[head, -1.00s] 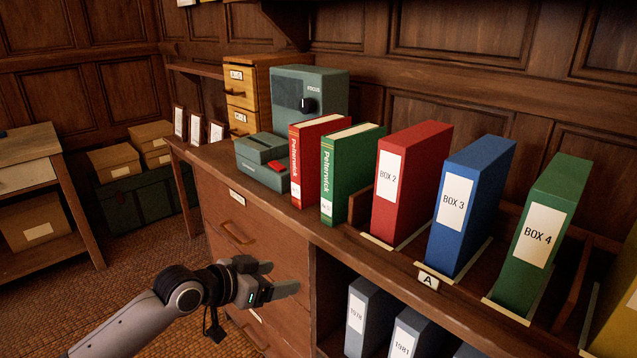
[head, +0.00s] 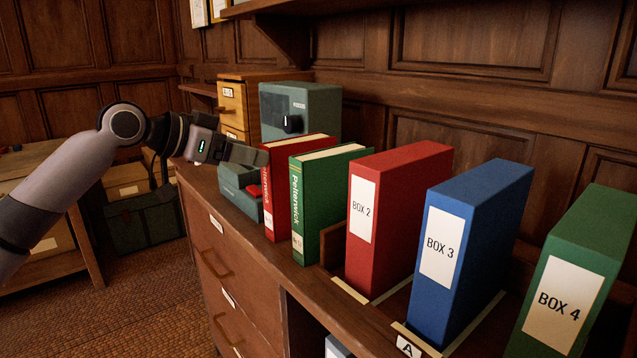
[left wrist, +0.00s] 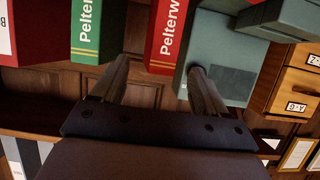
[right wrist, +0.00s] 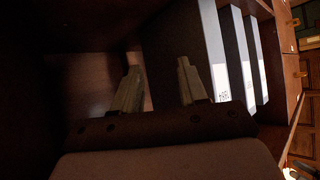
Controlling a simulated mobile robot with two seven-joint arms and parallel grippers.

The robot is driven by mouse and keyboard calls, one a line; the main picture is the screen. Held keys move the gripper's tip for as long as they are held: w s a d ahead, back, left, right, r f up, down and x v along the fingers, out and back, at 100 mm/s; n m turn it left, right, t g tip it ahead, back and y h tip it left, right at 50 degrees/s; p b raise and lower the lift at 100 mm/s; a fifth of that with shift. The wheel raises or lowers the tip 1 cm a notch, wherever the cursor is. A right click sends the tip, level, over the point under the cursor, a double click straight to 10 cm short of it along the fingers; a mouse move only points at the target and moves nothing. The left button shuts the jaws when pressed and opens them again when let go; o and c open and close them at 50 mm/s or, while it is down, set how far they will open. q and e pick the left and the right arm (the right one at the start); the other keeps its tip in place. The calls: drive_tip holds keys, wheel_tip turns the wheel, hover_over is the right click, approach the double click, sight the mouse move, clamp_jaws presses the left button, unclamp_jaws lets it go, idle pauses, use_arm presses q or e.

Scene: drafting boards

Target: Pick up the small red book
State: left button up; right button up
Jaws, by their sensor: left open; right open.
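The small red book (head: 268,205) stands upright on the cabinet top, just left of a green book (head: 298,210). In the left wrist view the red book (left wrist: 164,35) shows its spine between the open fingers, in line with the gap. My left gripper (head: 255,153) is open and empty at the upper front of the red book, hiding part of its spine top. I cannot tell whether a finger touches it. My right gripper (right wrist: 158,75) is open and empty, facing a dark shelf space; it is not in the head view.
A grey device with a dark knob (head: 298,112) stands behind and left of the red book. A lower grey-green device (head: 238,190) sits close at its left. Red (head: 395,205), blue (head: 465,250) and green (head: 575,280) box files stand to the right.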

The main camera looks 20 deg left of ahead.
sight(277, 156)
use_arm(q)
drive_tip(key=x, duration=0.7)
drive_tip(key=shift+w+f, duration=0.1)
drive_tip(key=shift+w, duration=0.25)
clamp_jaws()
drive_tip(key=shift+r, duration=0.2)
